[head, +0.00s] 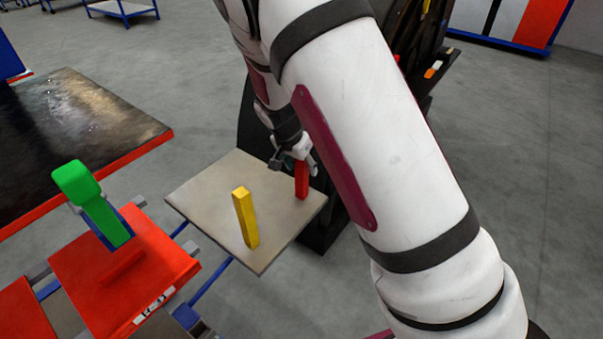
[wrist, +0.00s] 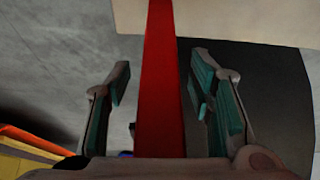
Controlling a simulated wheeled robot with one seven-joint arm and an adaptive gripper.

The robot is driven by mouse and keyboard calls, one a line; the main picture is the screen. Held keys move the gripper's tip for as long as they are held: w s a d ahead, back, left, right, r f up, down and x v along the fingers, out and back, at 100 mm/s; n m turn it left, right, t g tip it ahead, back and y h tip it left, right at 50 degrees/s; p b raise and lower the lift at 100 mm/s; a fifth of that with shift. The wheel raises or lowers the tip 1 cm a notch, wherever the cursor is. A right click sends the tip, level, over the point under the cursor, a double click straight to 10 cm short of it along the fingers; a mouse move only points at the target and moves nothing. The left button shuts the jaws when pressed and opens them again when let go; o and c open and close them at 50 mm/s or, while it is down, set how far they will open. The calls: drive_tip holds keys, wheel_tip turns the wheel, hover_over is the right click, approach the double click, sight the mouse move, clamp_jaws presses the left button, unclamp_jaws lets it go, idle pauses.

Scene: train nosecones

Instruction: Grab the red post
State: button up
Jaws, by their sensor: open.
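The red post (head: 301,181) stands upright near the right corner of a grey-beige board (head: 208,193) in the head view. My gripper (head: 292,160) is at the upper part of the post. In the wrist view the red post (wrist: 160,85) runs up the middle of the picture, between the two fingers of my gripper (wrist: 160,95). The fingers are open, with a visible gap on both sides of the post. My arm and gripper hide part of the post's top in the head view.
A yellow post (head: 245,217) stands on the same board, left of the red one. A red block with a green-topped piece (head: 90,200) is at the lower left. A dark table with a red edge (head: 75,135) is at the left. A black rack (head: 410,50) stands behind my arm.

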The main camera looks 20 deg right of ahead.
clamp_jaws()
drive_tip(key=shift+r, duration=0.1)
